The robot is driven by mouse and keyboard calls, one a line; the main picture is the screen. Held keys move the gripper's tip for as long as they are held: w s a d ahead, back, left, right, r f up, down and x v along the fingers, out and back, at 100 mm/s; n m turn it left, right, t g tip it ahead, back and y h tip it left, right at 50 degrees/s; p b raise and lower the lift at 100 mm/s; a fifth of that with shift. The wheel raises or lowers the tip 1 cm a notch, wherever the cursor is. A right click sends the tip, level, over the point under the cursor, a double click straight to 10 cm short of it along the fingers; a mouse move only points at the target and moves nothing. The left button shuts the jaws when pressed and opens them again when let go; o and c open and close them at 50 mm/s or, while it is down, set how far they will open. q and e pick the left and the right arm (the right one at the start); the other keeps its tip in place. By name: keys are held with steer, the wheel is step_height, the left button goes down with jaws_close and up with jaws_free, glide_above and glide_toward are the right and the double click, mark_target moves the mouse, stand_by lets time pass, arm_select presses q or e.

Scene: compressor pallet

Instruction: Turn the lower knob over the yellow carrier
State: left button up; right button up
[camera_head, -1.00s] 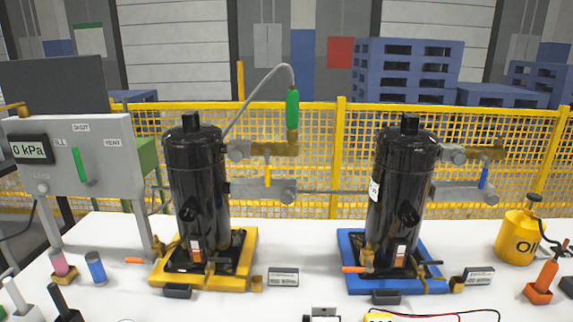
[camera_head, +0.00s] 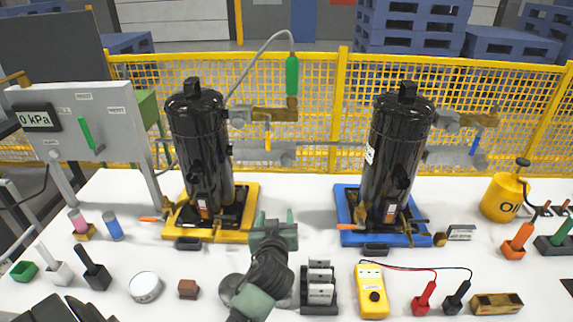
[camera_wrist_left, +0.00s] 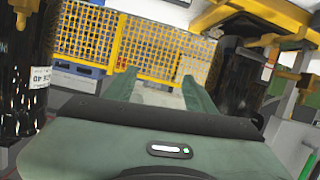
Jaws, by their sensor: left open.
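The yellow carrier (camera_head: 245,212) holds a black compressor (camera_head: 200,150) upright on the left of the table. Two valves stick out to its right. The upper one is brass with a green handle (camera_head: 292,77). The lower grey valve (camera_head: 275,155) has a small yellow lever (camera_head: 267,138) standing up from it. My left gripper (camera_head: 274,217) is open and empty, in front of and below the lower valve, just right of the yellow carrier. Its two green fingers (camera_wrist_left: 160,88) are spread apart in the wrist view. My right gripper is not in view.
A second black compressor (camera_head: 398,155) stands on a blue carrier (camera_head: 347,205) to the right. A black rack (camera_head: 320,305), a yellow meter (camera_head: 372,285) and a round tin (camera_head: 144,287) are near the front. A gauge panel (camera_head: 70,125) stands at left.

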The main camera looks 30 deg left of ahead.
mark_target(287, 162)
arm_select(q)
steer(key=w+a+r+t, duration=0.1)
steer(key=w+r, duration=0.1)
steer(key=w, duration=0.2)
steer(key=w+a+r+n+t+y+p, duration=0.1)
steer(key=w+a+r, duration=0.1)
steer(key=w, duration=0.2)
steer(key=w+a+r, duration=0.2)
steer(key=w+r, duration=0.1)
steer(key=w, duration=0.1)
steer(key=shift+w+r+t+y, duration=0.1)
steer(key=shift+w+t+y, duration=0.1)
steer(key=shift+t+y, duration=0.15)
steer(key=shift+w+a+n, duration=0.3)
steer(key=shift+w+a, duration=0.05)
steer(key=shift+w, duration=0.2)
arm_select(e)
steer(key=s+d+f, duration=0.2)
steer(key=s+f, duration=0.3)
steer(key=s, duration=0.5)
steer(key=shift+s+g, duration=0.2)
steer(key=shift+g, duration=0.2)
arm_select(q)
jaws_close()
